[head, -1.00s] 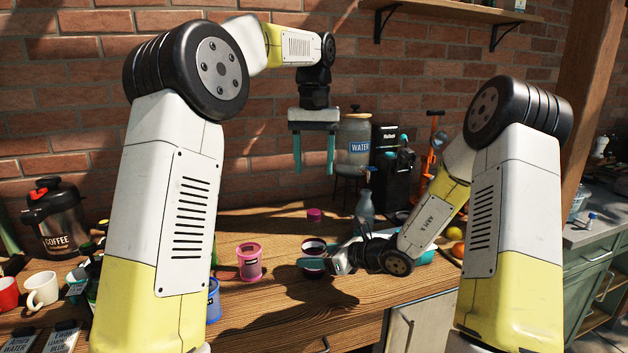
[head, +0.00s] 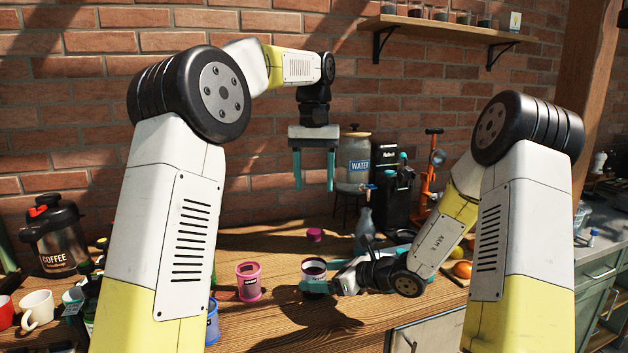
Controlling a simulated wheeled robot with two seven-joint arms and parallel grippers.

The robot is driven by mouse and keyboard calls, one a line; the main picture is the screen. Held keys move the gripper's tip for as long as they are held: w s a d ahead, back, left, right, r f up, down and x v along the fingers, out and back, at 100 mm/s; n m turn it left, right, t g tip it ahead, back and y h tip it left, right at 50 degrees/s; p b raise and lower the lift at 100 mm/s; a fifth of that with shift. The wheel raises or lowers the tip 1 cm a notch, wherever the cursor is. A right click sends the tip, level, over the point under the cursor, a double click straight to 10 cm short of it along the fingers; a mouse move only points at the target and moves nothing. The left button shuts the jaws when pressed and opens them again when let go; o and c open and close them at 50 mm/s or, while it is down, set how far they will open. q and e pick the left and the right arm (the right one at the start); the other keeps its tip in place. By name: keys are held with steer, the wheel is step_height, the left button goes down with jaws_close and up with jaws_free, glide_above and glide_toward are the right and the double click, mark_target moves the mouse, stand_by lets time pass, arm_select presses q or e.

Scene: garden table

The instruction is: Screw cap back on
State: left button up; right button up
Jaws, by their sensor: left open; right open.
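A magenta cap (head: 315,234) lies on the wooden table, behind a small open jar (head: 313,265) with a pale purple rim and a dark inside. My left gripper (head: 314,185) is open and empty, pointing down in the air above and behind the jar. My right gripper (head: 316,286) is open and low at the table, reaching in from the right. One teal finger crosses in front of the jar's lower part.
A pink cup (head: 249,281) stands left of the jar. A grey-blue bottle (head: 364,230) stands to the right behind it. A water dispenser (head: 358,160) and a black machine (head: 391,190) are at the back. A coffee pot (head: 52,237) and mugs are at the left.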

mark_target(324, 275)
steer(key=v, duration=0.5)
steer(key=shift+s+d+r, duration=0.15)
steer(key=shift+d, duration=0.15)
